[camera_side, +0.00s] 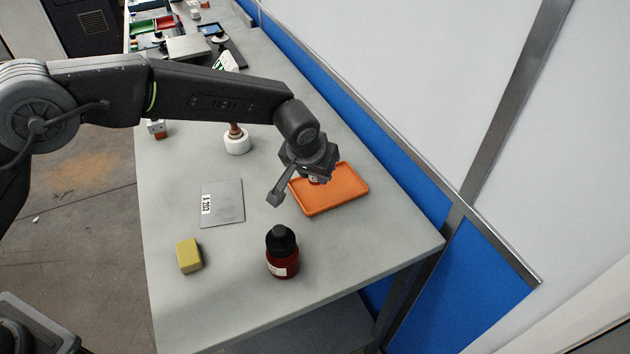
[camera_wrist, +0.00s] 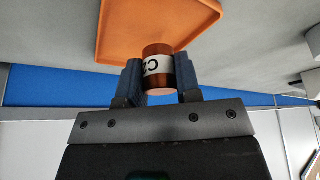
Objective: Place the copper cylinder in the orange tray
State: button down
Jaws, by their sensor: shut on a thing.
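The copper cylinder (camera_wrist: 158,70) has a white label band with dark characters. It shows between the two fingers of my gripper (camera_wrist: 160,82) in the wrist view. My gripper is shut on it. In the side view my gripper (camera_side: 314,178) is over the orange tray (camera_side: 337,203), near its upper left part, and mostly hides the cylinder. The tray is a shallow rectangle with a raised rim, and it also shows in the wrist view (camera_wrist: 125,28). I cannot tell whether the cylinder touches the tray floor.
A dark red bottle with a black cap (camera_side: 282,254) stands in front of the tray. A grey plate with a label (camera_side: 225,204) and a yellow block (camera_side: 189,256) lie to the left. A white round holder (camera_side: 237,143) stands behind. A blue and white wall runs along the right.

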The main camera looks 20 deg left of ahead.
aim_at(315, 183)
jog(key=shift+f, duration=1.7)
jog(key=shift+f, duration=0.1)
jog(key=c, duration=0.8)
grip_release()
jog(key=v, duration=1.2)
jog(key=shift+a+r, duration=0.1)
jog(key=shift+r, duration=0.15)
